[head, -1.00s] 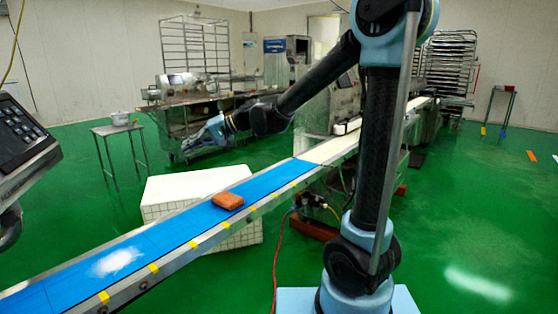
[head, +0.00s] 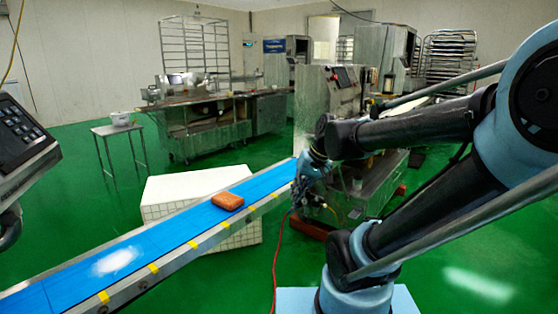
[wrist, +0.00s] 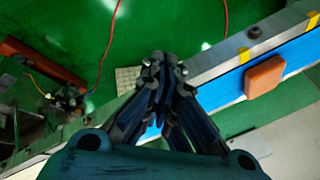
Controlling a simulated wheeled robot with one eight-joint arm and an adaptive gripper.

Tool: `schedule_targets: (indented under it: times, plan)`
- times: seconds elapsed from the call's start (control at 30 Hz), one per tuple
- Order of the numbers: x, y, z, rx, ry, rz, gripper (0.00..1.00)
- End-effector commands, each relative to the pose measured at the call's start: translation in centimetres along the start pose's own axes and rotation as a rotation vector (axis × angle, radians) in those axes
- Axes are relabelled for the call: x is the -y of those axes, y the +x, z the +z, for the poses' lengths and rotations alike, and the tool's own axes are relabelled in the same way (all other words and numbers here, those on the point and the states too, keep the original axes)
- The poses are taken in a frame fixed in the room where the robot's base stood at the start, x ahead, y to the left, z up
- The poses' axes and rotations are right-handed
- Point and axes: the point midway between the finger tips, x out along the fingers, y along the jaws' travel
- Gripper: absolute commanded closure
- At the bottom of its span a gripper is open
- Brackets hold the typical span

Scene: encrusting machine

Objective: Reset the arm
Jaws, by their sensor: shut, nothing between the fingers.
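The block also shows at the right of the wrist view (wrist: 264,76).
A white tiled box (head: 185,190) stands behind the belt. A steel machine (head: 335,105) stands behind my gripper. A red cable (head: 275,265) runs along the green floor. A control panel (head: 22,135) is at the left. Floor at the far right is clear.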

Motion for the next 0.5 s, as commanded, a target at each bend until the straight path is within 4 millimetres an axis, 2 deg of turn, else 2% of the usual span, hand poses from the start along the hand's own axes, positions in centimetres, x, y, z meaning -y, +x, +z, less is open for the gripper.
schedule_targets:
  times: [0.1,0.3,0.5]
  plan:
    - [-3.7,-0.1,3.2,0.010,0.025,0.096,1.00]
    - [-9.2,-0.1,8.3,0.038,0.064,0.252,1.00]
    - [-12.2,-0.1,11.6,0.062,0.092,0.351,1.00]
